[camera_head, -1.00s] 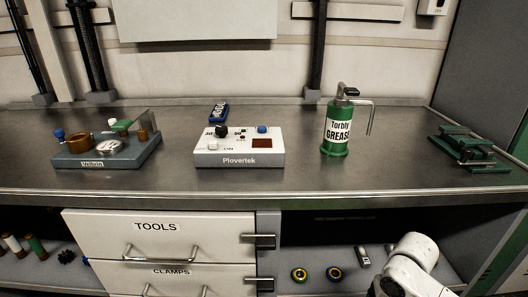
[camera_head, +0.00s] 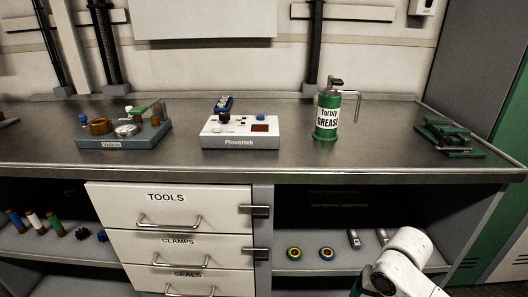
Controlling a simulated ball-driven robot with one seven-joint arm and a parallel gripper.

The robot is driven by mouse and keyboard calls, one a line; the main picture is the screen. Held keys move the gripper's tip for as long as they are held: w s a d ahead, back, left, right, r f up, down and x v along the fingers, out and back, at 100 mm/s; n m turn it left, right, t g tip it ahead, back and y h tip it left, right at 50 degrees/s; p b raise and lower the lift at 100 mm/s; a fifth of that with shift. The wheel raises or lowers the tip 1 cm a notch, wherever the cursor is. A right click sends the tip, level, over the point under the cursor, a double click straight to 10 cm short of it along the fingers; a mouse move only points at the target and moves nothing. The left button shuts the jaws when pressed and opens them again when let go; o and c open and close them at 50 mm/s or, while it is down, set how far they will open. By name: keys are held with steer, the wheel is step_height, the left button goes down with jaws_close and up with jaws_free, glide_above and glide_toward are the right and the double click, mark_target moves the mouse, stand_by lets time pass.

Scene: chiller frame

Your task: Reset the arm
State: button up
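My white arm (camera_head: 402,262) shows at the lower right, in front of the open shelf below the bench. Its gripper end is not in view, so I cannot see whether it holds anything.
A metal bench (camera_head: 300,167) carries a Vellutis device (camera_head: 122,142), a white Plovertek box (camera_head: 238,140), a green grease can (camera_head: 327,115) and a green clamp-like fixture (camera_head: 450,138). Below are shut drawers (camera_head: 175,210) and an open shelf (camera_head: 330,264) with two rings (camera_head: 293,253). A green cabinet (camera_head: 510,215) stands right.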

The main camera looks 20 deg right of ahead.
steer(key=w+a+r+m+t+y, duration=0.25)
steer(key=a+m, duration=0.35)
steer(key=a, duration=0.3)
steer(key=w+a+r+m+t+y, duration=0.1)
steer(key=a+r+m, duration=0.2)
steer(key=a+m, duration=0.45)
steer(key=s+f+m+g+h, duration=0.1)
steer(key=s+f+m, duration=0.35)
steer(key=s, duration=0.25)
steer(key=s+f+m, duration=0.3)
steer(key=s+m, duration=0.2)
steer(key=s, duration=0.1)
steer(key=s+d+f+m+g+h, duration=0.3)
steer(key=s+d+m, duration=0.4)
steer(key=s, duration=0.6)
step_height(320, 180, up, 17)
steer(key=d+p, duration=0.1)
steer(key=p, duration=1.5)
steer(key=shift+s+d+f, duration=0.15)
steer(key=shift+s+f, duration=0.05)
steer(key=shift+t, duration=0.25)
